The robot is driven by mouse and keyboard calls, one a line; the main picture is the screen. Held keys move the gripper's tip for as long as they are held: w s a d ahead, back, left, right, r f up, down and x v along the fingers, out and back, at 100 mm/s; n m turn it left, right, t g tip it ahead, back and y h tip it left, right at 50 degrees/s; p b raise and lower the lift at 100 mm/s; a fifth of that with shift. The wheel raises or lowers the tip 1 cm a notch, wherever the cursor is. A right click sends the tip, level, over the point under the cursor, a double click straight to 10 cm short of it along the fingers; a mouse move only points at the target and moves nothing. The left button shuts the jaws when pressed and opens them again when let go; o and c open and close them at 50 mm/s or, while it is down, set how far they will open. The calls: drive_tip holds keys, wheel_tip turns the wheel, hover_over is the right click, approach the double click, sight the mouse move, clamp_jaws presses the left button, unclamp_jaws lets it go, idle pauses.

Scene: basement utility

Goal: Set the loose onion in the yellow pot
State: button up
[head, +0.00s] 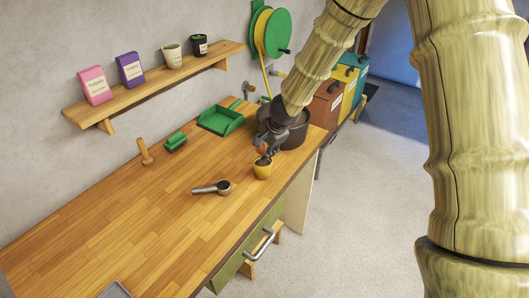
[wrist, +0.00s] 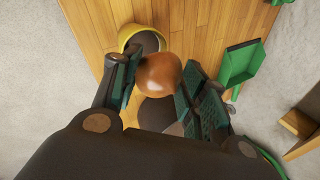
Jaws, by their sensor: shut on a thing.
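The onion (wrist: 158,74) is orange-brown and round, and it sits between the finger pads of my gripper (wrist: 155,88) in the wrist view. My gripper is shut on it. In the head view my gripper (head: 264,150) is just above the yellow pot (head: 262,172), and only a little of the onion shows there. The pot is small, with dark soil inside, and stands near the right front edge of the workbench. In the wrist view the yellow pot (wrist: 128,34) is beyond the onion, toward the top.
A large dark pot (head: 298,133) stands close behind my gripper. A metal scoop (head: 212,188) lies left of the yellow pot. A green dustpan (head: 222,118), a green brush (head: 175,140) and a wooden tool (head: 145,152) are toward the wall.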

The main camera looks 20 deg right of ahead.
drive_tip(key=shift+w+f+b, duration=0.2)
drive_tip(key=shift+f+b, duration=1.55)
drive_tip(key=shift+f, duration=0.05)
drive_tip(key=shift+s+f+b, duration=0.25)
drive_tip(key=shift+f+b, duration=0.15)
drive_tip(key=shift+s+f, duration=0.1)
drive_tip(key=shift+f, duration=0.1)
drive_tip(key=o, duration=1)
drive_tip(key=shift+s+f, duration=0.1)
drive_tip(key=shift+o, duration=0.4)
drive_tip(key=shift+w+f, duration=0.2)
drive_tip(key=shift+w, duration=0.15)
drive_tip(key=shift+r, duration=0.3)
drive_tip(key=shift+r, duration=0.1)
